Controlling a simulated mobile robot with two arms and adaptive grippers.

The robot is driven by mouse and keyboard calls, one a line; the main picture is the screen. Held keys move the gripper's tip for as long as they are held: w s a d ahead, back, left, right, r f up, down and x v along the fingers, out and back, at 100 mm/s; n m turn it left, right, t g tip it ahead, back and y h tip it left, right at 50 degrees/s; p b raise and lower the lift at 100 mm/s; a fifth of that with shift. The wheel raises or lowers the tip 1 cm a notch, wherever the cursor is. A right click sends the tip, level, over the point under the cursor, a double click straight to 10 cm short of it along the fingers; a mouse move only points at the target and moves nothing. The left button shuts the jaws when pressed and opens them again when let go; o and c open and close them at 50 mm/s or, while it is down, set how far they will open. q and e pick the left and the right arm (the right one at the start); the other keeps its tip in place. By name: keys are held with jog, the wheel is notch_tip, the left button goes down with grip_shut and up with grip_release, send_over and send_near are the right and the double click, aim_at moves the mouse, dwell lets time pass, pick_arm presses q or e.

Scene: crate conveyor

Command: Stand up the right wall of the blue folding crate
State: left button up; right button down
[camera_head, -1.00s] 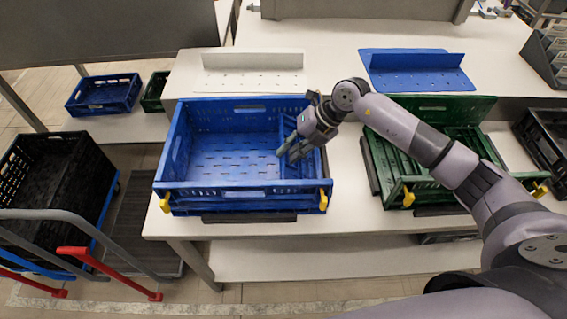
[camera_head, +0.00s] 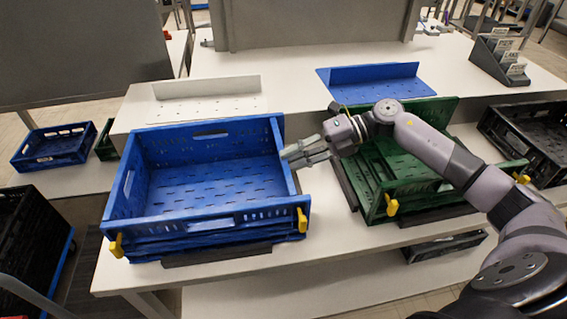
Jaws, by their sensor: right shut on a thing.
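The blue folding crate (camera_head: 200,222) stands on the white table at the left of the head view. Its back, left and front walls are up. Its right wall (camera_head: 287,178) now shows as a narrow strip, upright or nearly so. My right gripper (camera_head: 291,156) is at the top edge of that right wall, reaching in from the right, with its fingers shut on the wall. The fingers cover part of the wall's edge. My left gripper is not in view.
A green crate (camera_head: 459,208) with yellow latches stands right of the blue one, under my right arm. A white panel (camera_head: 205,105) and a blue panel (camera_head: 370,85) lie behind. A black crate (camera_head: 535,150) is at far right.

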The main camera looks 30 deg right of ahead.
jog(key=shift+s+d+f, duration=0.45)
jog(key=shift+d+f, duration=0.2)
jog(key=shift+d, duration=0.15)
jog(key=c, duration=1.5)
grip_release()
jog(key=shift+d, duration=0.1)
jog(key=shift+r, duration=0.1)
jog(key=v, duration=1.2)
jog(key=shift+w+r, duration=0.1)
